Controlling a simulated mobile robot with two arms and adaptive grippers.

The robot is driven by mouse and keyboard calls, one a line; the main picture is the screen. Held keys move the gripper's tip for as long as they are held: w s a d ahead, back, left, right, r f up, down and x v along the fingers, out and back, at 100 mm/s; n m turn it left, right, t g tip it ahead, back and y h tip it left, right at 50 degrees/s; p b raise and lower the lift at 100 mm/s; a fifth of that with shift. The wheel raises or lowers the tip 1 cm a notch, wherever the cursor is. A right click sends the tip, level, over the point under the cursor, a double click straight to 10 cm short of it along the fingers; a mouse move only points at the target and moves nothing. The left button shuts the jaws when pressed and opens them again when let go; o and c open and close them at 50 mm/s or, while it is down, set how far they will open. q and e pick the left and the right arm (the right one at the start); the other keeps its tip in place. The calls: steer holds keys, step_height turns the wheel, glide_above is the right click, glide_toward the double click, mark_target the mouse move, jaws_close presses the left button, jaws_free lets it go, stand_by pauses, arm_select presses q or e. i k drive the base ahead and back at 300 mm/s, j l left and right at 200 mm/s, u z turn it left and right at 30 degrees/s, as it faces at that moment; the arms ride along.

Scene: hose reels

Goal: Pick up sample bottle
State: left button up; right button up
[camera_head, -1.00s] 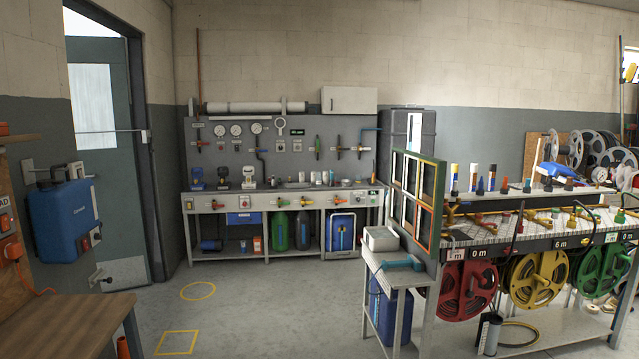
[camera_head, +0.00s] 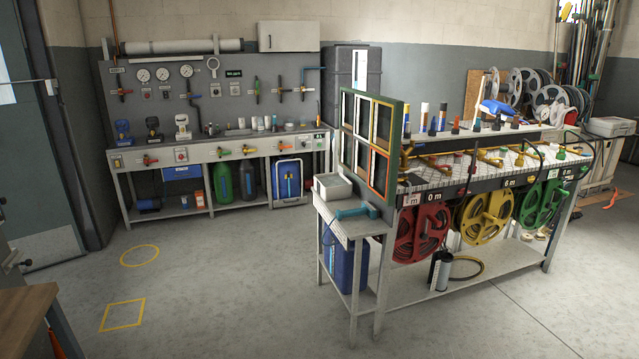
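I cannot tell for sure which thing is the sample bottle. Small pale containers (camera_head: 257,123) stand on the back workbench (camera_head: 215,154), too small to make out well. Upright tubes with white, yellow and blue parts (camera_head: 424,116) stand on the upper shelf of the hose reel bench (camera_head: 470,180) at the right. Two larger jugs, one green (camera_head: 222,182) and one dark (camera_head: 247,179), stand under the back workbench. Neither of my grippers is in view.
Red (camera_head: 422,232), yellow (camera_head: 485,216) and green (camera_head: 543,204) hose reels hang on the bench front. A side table (camera_head: 350,226) stands at its left end. The grey floor (camera_head: 220,290) is clear, with a yellow circle (camera_head: 139,255) and square (camera_head: 122,314). A wooden tabletop (camera_head: 25,312) is at lower left.

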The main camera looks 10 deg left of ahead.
mark_target(261, 128)
steer(key=i+j+u, duration=0.25)
steer(key=i, duration=0.35)
steer(key=i+j+u, duration=0.2)
steer(key=i, duration=0.45)
steer(key=i+j+u, duration=0.1)
steer(key=i+u, duration=0.15)
steer(key=i, duration=1.35)
steer(key=i+u, duration=0.1)
steer(key=i, duration=0.9)
steer(key=i+z, duration=0.1)
steer(key=i, duration=0.85)
steer(key=i+j+z, duration=0.1)
steer(key=i, duration=0.9)
steer(key=i+l, duration=0.3)
steer(key=i, duration=0.2)
steer(key=i+l, duration=0.35)
steer(key=i, duration=0.15)
steer(key=i+l+z, duration=0.1)
steer(key=i+l, duration=0.2)
steer(key=i, duration=0.2)
